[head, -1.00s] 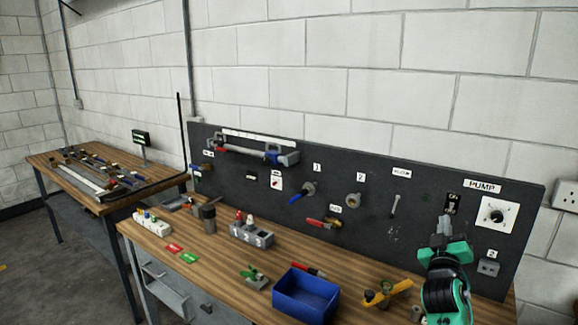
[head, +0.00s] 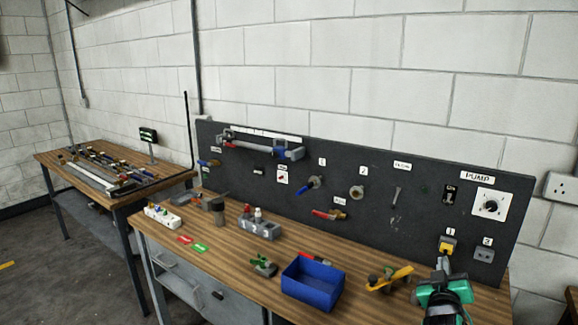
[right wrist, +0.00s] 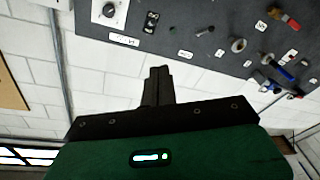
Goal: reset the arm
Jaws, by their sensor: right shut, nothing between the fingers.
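My right gripper (head: 443,264) is at the lower right of the head view, in front of the right end of the dark panel (head: 420,235). Its fingers point up and are together, with nothing between them. In the right wrist view the closed fingers (right wrist: 158,72) stand against the white wall, apart from the panel (right wrist: 205,45). My left gripper is not in view.
The wooden bench (head: 230,262) holds a blue bin (head: 312,288), a yellow-handled valve (head: 388,278), a green clamp-like part (head: 263,265) and a grey numbered block (head: 259,228). A yellow plug-like part (head: 447,245) and pump dial (head: 490,206) are on the panel near my right gripper.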

